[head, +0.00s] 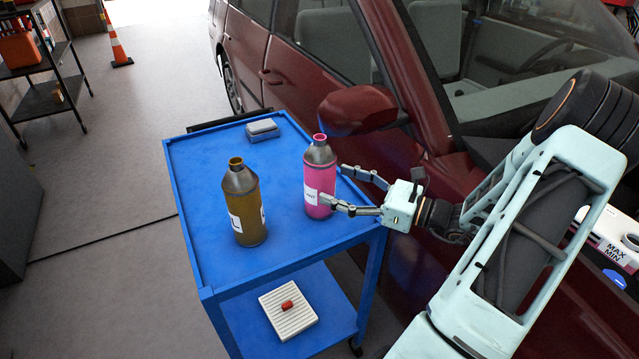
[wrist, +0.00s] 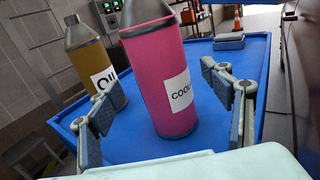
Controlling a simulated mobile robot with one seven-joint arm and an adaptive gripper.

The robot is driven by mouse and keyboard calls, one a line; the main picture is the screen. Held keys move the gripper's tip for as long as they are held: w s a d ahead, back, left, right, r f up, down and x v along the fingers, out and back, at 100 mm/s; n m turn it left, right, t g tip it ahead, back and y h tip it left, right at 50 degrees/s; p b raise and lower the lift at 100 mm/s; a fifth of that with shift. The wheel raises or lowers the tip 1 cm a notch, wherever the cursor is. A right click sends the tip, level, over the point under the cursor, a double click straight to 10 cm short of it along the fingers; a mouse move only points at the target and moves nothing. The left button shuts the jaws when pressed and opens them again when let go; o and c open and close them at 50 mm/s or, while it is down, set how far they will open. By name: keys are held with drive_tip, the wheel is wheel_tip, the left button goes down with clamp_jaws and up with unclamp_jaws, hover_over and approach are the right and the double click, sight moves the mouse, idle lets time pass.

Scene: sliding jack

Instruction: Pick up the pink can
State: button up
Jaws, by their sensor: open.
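The pink can (head: 318,182) has a grey shoulder and a white label and stands upright on the right part of a blue cart top (head: 200,165). It fills the middle of the wrist view (wrist: 160,85), with its top cut off by the frame edge. My gripper (head: 332,185) is open at the can's right side in the head view. In the wrist view my gripper's fingers (wrist: 168,105) spread to the left and right of the can, with gaps visible. How far the can lies between the fingertips I cannot tell exactly.
A yellow-brown oil can (head: 243,205) stands left of the pink can. A grey box (head: 262,130) lies at the cart's far edge. A dark red car (head: 300,60) with its mirror (head: 357,108) is close behind. A ribbed white tray (head: 288,318) sits on the lower shelf.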

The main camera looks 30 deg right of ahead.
sight(320, 178)
drive_tip(key=shift+x, duration=2.65)
drive_tip(key=shift+r, duration=0.1)
drive_tip(key=c, duration=2)
